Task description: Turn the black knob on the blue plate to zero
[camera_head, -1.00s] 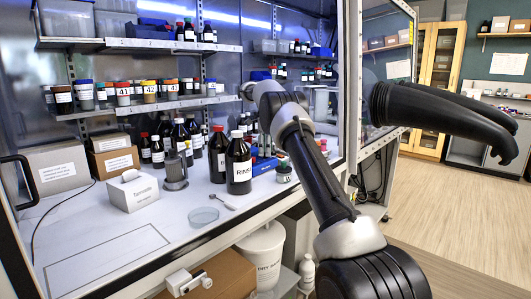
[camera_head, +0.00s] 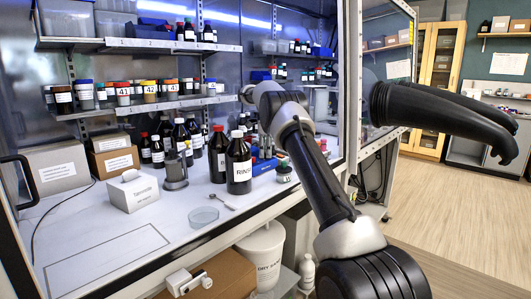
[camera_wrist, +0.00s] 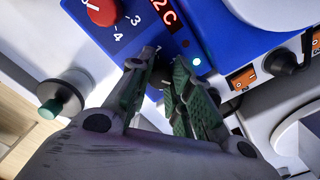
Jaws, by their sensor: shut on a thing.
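The blue plate (camera_wrist: 205,35) fills the top of the wrist view, with a red knob (camera_wrist: 102,12) and printed numbers at its left. In the head view the blue plate (camera_head: 265,167) is partly behind my arm, and the gripper is hidden.
Orange switches (camera_wrist: 242,78) and a dark round part (camera_wrist: 288,62) are at the right. The front floor is clear.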

